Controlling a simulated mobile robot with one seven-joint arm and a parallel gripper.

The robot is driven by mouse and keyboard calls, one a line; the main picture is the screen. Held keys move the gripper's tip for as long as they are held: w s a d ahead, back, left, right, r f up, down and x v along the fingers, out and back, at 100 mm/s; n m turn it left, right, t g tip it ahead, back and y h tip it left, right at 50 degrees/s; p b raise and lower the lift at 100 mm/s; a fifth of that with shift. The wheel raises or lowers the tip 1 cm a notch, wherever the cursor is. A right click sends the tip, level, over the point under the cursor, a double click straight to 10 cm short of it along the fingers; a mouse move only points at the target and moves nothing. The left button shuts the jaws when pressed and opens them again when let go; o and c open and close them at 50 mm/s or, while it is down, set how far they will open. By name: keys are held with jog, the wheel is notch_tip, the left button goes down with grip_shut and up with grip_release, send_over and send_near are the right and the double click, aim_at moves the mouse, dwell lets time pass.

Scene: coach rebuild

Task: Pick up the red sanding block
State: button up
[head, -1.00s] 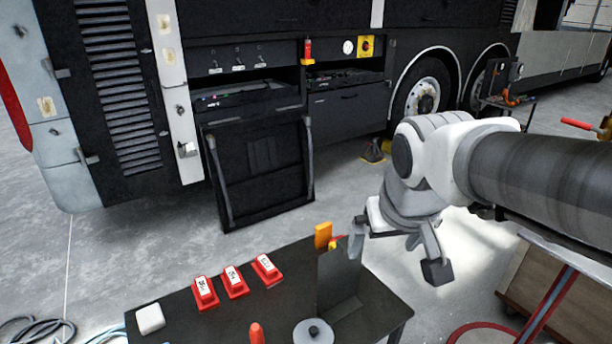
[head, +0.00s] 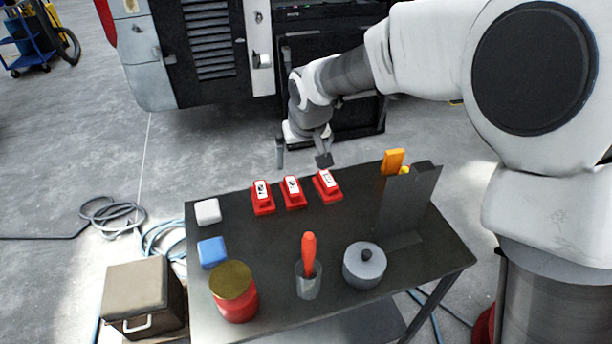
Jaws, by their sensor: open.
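Three red blocks with white labelled tops stand in a row near the far edge of the dark table (head: 335,227): a left one (head: 262,203), a middle one (head: 293,197) and a right one (head: 326,190). They look alike apart from small marks on their labels, too small to read; I cannot tell which is the sanding block. My gripper (head: 302,157) is open and empty, fingers pointing down. In the picture it is just beyond the middle and right red blocks, apart from them; its height above the table is hard to judge.
A white block (head: 208,211), a blue block (head: 212,251), a red tin (head: 236,304), an orange-handled tool (head: 309,255) in a cup and a lidded grey pot (head: 364,270) share the table. A grey upright panel (head: 410,200) stands at right, an orange item (head: 393,160) behind it.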

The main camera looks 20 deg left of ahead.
aim_at(292, 186)
jog(key=b+x, duration=0.1)
jog(key=x, duration=1.1)
jog(key=shift+s, duration=0.1)
jog(key=shift+a+b+x, duration=0.2)
jog(key=shift+b+x, duration=0.05)
jog(key=shift+x, duration=1.15)
jog(key=shift+a+b+x, duration=0.2)
jog(key=shift+b+x, duration=0.05)
jog(key=shift+x, duration=1.15)
jog(key=shift+r, duration=0.1)
jog(key=shift+c, duration=0.3)
jog(key=c, duration=1.5)
jog(key=shift+r, duration=0.15)
notch_tip(292, 186, up, 4)
jog(key=shift+r+p, duration=0.2)
jog(key=shift+p, duration=0.2)
jog(key=s+d+r, duration=0.6)
jog(key=s+d, duration=0.1)
jog(key=d, duration=0.2)
jog(key=shift+r+p, duration=0.15)
jog(key=shift+p, duration=0.15)
jog(key=shift+s+d, duration=0.15)
